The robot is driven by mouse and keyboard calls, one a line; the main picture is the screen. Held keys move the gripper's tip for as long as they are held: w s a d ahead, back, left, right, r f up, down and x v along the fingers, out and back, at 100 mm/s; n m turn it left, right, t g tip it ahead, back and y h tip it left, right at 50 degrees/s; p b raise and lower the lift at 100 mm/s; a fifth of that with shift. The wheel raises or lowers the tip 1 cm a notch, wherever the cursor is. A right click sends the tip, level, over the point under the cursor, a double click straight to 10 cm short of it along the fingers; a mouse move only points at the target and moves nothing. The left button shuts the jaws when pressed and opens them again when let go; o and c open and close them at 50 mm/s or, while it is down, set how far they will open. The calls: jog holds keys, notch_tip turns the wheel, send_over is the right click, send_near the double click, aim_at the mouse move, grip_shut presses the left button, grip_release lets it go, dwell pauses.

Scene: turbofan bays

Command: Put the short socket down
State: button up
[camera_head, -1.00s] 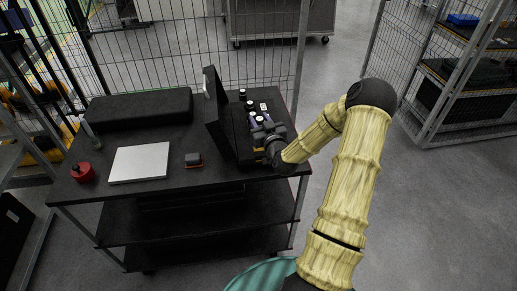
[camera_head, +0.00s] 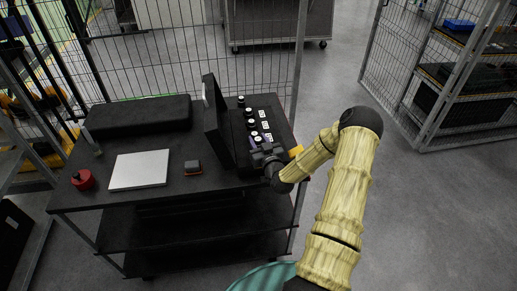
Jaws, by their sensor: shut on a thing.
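An open black case (camera_head: 217,125) stands at the right end of the black cart, its lid upright on the left. Several dark sockets with white tops (camera_head: 248,112) stand in a row inside it, with white labels (camera_head: 265,125) to their right. My gripper (camera_head: 262,149) is low over the near end of the case, in front of the row. It is shut on the short socket, which the dark gripper body hides almost wholly. I cannot tell whether the held socket touches the case.
On the cart lie a silver plate (camera_head: 140,170), a small dark block with an orange edge (camera_head: 193,167), a red round object (camera_head: 82,180) and a long black box (camera_head: 138,115). Mesh fencing (camera_head: 180,60) stands behind. The cart top between plate and block is clear.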

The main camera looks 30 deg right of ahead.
jog(key=shift+f+p, duration=0.6)
jog(key=shift+f, duration=1.35)
jog(key=shift+w+f, duration=0.1)
jog(key=shift+f, duration=0.15)
jog(key=shift+f+b, duration=0.1)
jog(key=shift+b, duration=0.3)
